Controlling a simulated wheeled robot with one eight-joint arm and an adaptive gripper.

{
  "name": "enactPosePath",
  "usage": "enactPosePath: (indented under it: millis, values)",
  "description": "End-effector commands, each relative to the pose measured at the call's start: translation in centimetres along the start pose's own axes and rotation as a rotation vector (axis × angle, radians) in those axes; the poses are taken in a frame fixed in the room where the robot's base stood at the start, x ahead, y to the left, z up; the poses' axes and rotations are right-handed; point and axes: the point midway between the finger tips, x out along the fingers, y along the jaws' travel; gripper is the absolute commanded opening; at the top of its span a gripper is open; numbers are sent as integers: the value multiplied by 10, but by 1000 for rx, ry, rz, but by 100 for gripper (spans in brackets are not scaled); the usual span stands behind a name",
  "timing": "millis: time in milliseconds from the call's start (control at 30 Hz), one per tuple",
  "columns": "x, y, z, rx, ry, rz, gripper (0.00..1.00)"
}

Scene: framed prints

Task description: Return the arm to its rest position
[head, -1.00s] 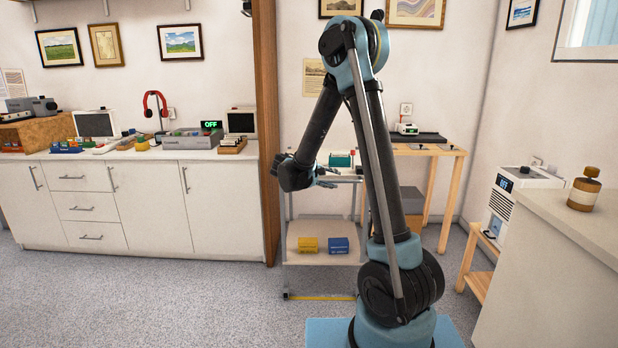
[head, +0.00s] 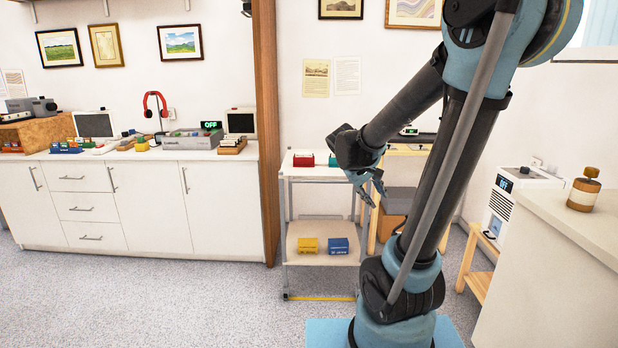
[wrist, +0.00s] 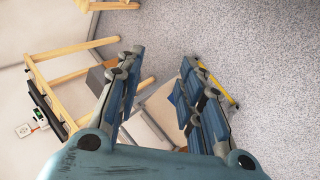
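My gripper (head: 368,188) hangs in front of the right side of the white shelf cart in the head view, pointing down and to the right. In the wrist view my gripper (wrist: 165,95) has its two blue-padded fingers spread apart. Nothing is held between them, and the floor and part of the cart show past them. My arm rises from its blue base, leans up to the right, and folds back down to the left at the elbow.
The cart (head: 318,257) holds a red item (head: 303,159) on top, and a yellow box (head: 308,245) and a blue box (head: 337,245) below. A white counter (head: 550,208) with a wooden jar (head: 584,190) stands right. White cabinets (head: 140,205) line the left. Carpet (head: 150,295) is clear.

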Motion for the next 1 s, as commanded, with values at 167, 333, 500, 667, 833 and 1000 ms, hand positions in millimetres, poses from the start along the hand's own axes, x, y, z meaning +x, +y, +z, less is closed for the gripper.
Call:
enactPosePath:
  millis: [167,333,500,667,833,1000]
  values:
    - [-3,-11,46,67,-12,-94,35]
    - [-7,-27,83,130,-20,-183,35]
    - [-10,-47,118,198,-24,-270,35]
    - [-12,-69,147,263,-24,-352,35]
    - [-14,-95,173,333,-24,-435,35]
    - [-15,-116,189,387,-20,-501,35]
